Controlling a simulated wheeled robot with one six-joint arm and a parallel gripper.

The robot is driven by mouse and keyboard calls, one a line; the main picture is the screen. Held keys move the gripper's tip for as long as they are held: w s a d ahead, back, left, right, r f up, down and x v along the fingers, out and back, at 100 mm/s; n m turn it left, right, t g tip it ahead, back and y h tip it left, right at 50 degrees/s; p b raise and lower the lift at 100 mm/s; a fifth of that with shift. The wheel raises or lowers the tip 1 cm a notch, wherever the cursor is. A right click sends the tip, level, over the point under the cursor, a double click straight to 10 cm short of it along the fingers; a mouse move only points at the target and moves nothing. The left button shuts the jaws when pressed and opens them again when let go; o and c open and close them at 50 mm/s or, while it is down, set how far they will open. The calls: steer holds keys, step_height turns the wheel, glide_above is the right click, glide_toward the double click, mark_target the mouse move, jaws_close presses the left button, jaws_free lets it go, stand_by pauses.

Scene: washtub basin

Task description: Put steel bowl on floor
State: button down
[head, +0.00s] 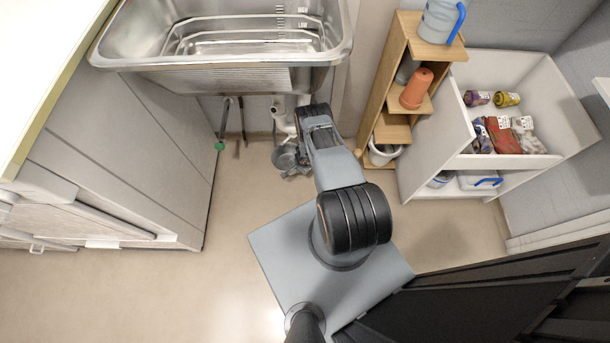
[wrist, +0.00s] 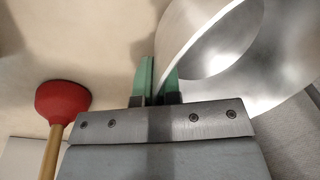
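The steel bowl (wrist: 240,60) fills the upper right of the wrist view, tilted, its shiny inside facing the camera. My gripper (wrist: 160,78) has two green fingers close together, one on each side of the bowl's wall near the rim. They appear closed on it. The beige floor (head: 130,280) lies below. I cannot tell whether the bowl touches it.
A red plunger (wrist: 62,100) stands left of my gripper in the wrist view. A steel sink basin (head: 220,75) is above my arm. A wooden shelf (head: 388,95) and a white open drawer unit (head: 430,150) stand right. Open floor lies at left.

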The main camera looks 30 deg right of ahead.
steer(key=d+f+b, duration=0.1)
steer(key=b, duration=0.1)
steer(key=f+b, duration=0.2)
steer(key=b, duration=0.1)
steer(key=w+d+f+b, duration=0.1)
steer(key=b, duration=0.2)
steer(key=shift+d+f, duration=0.25)
steer(key=shift+d, duration=0.1)
steer(key=shift+w+d+f+b, duration=0.3)
steer(key=shift+d+b, duration=0.2)
steer(key=shift+b, duration=0.6)
steer(key=shift+d+f, duration=0.1)
steer(key=shift+d+f+b, duration=0.1)
steer(key=shift+f+b, duration=0.15)
steer(key=shift+b, duration=0.4)
steer(key=shift+d+f+b, duration=0.1)
steer(key=shift+f+b, duration=0.3)
steer(key=shift+b, duration=0.1)
steer(key=shift+s+b+x, duration=0.25)
steer(key=shift+b+x, duration=0.7)
steer(key=shift+x, duration=0.2)
steer(key=shift+d, duration=0.1)
